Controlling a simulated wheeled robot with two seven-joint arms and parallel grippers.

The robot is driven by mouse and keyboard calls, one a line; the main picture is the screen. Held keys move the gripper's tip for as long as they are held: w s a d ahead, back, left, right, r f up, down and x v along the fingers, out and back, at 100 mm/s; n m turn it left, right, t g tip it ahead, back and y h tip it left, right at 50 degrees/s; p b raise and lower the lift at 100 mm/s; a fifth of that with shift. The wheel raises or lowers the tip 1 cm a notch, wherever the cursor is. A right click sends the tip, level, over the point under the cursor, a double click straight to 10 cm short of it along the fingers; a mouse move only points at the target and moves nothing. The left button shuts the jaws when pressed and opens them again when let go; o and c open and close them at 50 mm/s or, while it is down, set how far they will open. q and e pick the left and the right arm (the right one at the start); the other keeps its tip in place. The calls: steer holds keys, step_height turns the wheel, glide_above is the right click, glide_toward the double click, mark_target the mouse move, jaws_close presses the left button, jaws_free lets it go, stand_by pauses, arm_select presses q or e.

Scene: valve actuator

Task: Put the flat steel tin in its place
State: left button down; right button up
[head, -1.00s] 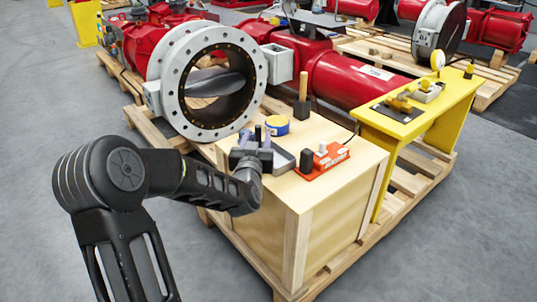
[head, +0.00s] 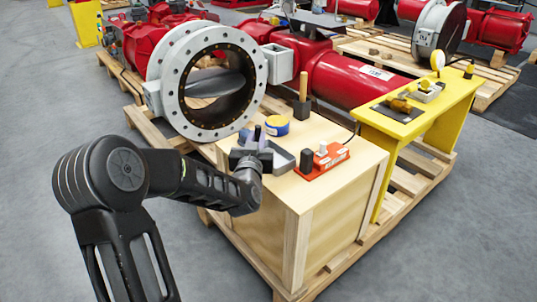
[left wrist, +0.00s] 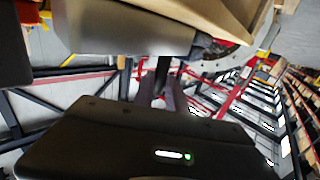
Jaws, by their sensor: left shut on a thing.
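The flat steel tin (head: 279,159) is a grey, shallow, open-looking box at the left part of the wooden crate's top (head: 318,190). My left gripper (head: 262,147) is at its left side and shut on it. The tin looks tilted, and I cannot tell whether it touches the crate top. In the left wrist view a large smooth grey body, seemingly the tin (left wrist: 120,28), fills the upper left, close to the fingers (left wrist: 165,95). The gripper hides part of the tin in the head view. My right gripper is not in view.
On the crate stand a red-orange block with a black knob (head: 325,160), a blue and yellow round tin (head: 277,126) and a wooden-handled tool in a dark holder (head: 302,100). A large flanged valve (head: 180,95) is behind left. A yellow bench (head: 440,112) is at right.

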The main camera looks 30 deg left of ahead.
arm_select(q)
steer(key=shift+r, duration=0.1)
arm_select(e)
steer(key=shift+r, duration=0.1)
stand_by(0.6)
